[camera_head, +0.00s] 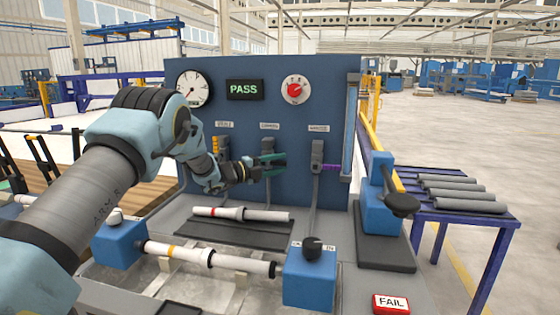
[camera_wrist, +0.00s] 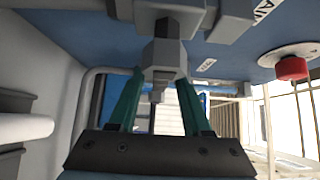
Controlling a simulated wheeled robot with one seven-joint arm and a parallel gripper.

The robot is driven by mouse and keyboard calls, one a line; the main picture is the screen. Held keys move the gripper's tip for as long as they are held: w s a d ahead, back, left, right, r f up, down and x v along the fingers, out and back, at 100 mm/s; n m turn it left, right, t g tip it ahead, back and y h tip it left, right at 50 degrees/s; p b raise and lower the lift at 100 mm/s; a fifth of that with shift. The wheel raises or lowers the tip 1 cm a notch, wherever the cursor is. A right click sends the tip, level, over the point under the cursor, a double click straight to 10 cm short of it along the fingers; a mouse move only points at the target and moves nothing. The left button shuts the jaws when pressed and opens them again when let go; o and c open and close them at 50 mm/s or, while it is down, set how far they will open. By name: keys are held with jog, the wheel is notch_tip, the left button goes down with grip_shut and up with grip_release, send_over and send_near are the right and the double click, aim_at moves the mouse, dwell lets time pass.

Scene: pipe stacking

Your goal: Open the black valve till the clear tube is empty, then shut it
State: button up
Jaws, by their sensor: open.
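My gripper (camera_head: 280,165) is at the middle valve on the blue panel, its green fingers open. In the wrist view my gripper (camera_wrist: 160,78) has a finger on each side of a grey hex-shaped fitting (camera_wrist: 161,57) with a small stem; I cannot tell whether they touch. The middle valve's handle is not clearly visible, so I cannot confirm its colour. The clear tube (camera_head: 350,125) stands upright at the panel's right edge and looks bluish; its liquid level is not clear. A valve with a purple handle (camera_head: 331,167) is to the right, and one with an orange handle (camera_head: 214,146) to the left.
The panel (camera_head: 225,115) carries a dial gauge (camera_head: 193,89), a green PASS display (camera_head: 244,90) and a red knob (camera_head: 295,89). Below, a pipe (camera_head: 210,257) lies between blue clamps and another (camera_head: 240,214) on a dark tray. Grey pipes (camera_head: 465,206) lie on the right table.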

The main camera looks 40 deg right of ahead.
jog(key=shift+s+d, duration=0.1)
jog(key=shift+d, duration=0.2)
jog(key=shift+c, duration=0.3)
grip_shut()
dwell(1.0)
